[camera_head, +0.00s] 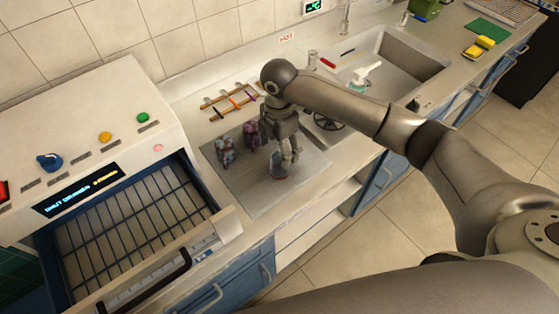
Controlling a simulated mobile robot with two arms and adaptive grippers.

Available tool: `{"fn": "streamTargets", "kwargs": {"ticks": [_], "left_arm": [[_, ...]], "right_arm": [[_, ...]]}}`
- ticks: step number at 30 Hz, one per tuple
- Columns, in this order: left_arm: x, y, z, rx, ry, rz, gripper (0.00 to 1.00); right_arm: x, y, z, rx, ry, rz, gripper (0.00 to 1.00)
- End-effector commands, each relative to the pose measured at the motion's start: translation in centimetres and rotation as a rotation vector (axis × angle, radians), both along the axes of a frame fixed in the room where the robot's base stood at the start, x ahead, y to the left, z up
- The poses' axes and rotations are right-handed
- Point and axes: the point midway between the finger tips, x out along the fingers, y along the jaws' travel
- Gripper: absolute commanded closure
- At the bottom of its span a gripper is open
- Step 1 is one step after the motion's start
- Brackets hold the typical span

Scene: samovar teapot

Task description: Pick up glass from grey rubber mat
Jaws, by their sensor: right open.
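The grey rubber mat (262,200) lies on the counter between the machine with buttons and the sink. A small clear glass (279,171) stands near the middle of the mat, partly hidden by my right gripper. My right gripper (283,166) points down at the glass with its open fingers at or around it. I cannot tell whether the fingers touch it. Two patterned, glass-like items stand further back on the mat, one at the left (225,151) and one closer to the gripper (252,134). My left gripper is not in view.
A wooden rack (231,101) with coloured sticks lies behind the mat. An open drawer with a wire rack (125,229) stands at the left. The front of the mat is clear.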

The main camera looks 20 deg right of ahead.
Motion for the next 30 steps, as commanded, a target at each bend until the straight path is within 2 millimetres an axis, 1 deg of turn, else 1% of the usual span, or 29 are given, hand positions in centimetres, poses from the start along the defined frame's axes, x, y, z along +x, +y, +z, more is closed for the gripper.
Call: {"fn": "streamTargets", "kwargs": {"ticks": [1,3,7,10,14,15,18,21,26,29,30], "left_arm": [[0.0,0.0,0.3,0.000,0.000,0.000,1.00],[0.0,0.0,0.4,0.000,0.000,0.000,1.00],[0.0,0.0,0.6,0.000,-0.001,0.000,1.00],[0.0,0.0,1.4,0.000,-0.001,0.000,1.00],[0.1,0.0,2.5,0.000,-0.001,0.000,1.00],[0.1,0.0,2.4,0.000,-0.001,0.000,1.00],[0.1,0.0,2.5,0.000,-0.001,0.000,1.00],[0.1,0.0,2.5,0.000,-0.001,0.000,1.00],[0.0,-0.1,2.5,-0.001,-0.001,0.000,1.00],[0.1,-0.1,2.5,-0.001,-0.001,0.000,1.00],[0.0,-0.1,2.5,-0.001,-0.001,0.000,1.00]], "right_arm": [[-0.1,0.0,-0.7,-0.001,0.003,-0.002,0.28],[0.0,0.0,-1.5,0.000,0.001,-0.002,0.28],[-0.1,0.1,-2.3,0.001,0.000,-0.002,0.28],[-0.5,0.1,-3.2,0.000,0.001,-0.001,0.28],[-1.1,0.2,-5.2,-0.001,0.002,-0.001,0.28],[-1.0,0.2,-5.9,-0.002,0.002,-0.002,0.28],[-0.9,0.2,-6.9,-0.001,0.000,-0.003,0.28],[-0.9,0.2,-7.4,0.000,-0.003,-0.001,0.28],[-0.9,0.2,-7.4,0.000,-0.003,-0.001,0.28],[-0.9,0.2,-7.4,0.000,-0.003,-0.001,0.38],[-0.9,0.2,-7.4,0.000,-0.003,-0.001,0.43]]}}
